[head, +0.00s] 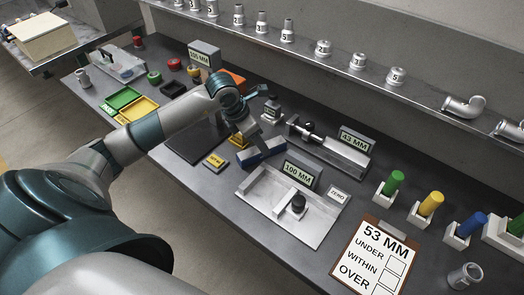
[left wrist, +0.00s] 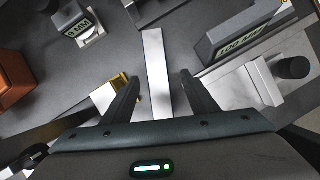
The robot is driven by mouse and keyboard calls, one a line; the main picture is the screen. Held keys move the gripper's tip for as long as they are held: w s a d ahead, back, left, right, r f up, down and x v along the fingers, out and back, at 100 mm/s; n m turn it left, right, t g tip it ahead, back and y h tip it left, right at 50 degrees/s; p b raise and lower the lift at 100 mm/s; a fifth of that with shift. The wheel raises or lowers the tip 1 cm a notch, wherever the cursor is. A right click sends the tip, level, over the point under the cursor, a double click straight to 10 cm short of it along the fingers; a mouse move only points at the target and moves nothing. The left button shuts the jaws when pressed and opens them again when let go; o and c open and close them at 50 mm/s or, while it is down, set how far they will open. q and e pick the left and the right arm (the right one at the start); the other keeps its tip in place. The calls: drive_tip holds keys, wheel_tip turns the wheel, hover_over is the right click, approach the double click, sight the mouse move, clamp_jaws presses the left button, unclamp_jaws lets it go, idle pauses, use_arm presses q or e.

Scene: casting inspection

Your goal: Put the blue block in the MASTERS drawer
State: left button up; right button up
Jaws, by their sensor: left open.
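A long, low blue block (head: 264,151) lies on the dark bench beside the 100 MM readout in the head view. My left gripper (head: 248,135) is just above or beside it, at the end of the arm reaching in from the left. In the left wrist view the open fingers of my left gripper (left wrist: 162,98) stand either side of a pale grey bar (left wrist: 156,65). I cannot tell whether this bar is the blue block. Contact is not visible. No drawer with a readable MASTERS label shows. My right gripper is not in view.
The 100 MM readout (head: 302,174) and its fixture plate (head: 265,207) stand close to the block. The 43 MM fixture (head: 328,153) is behind. Green and yellow trays (head: 140,109) lie left. A clipboard (head: 371,262) and coloured cylinders in holders, including a blue one (head: 472,225), are right.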

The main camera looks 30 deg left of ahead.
use_arm(q)
drive_tip(key=shift+f, duration=0.1)
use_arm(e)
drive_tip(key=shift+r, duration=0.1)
use_arm(q)
drive_tip(key=shift+w+f, duration=0.1)
drive_tip(key=shift+f, duration=0.05)
drive_tip(key=shift+w+f+p, duration=0.1)
drive_tip(key=shift+f+p, duration=0.15)
drive_tip(key=shift+p, duration=0.25)
drive_tip(key=p+x, duration=0.1)
drive_tip(key=x, duration=0.2)
drive_tip(key=shift+a+f, duration=0.1)
drive_tip(key=shift+w+f+p, duration=0.15)
drive_tip(key=shift+f+p, duration=0.1)
drive_tip(key=shift+p, duration=0.05)
drive_tip(key=shift+f, duration=0.2)
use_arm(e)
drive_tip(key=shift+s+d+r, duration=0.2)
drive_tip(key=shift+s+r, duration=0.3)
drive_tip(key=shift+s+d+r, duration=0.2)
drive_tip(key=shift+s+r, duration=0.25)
use_arm(q)
clamp_jaws()
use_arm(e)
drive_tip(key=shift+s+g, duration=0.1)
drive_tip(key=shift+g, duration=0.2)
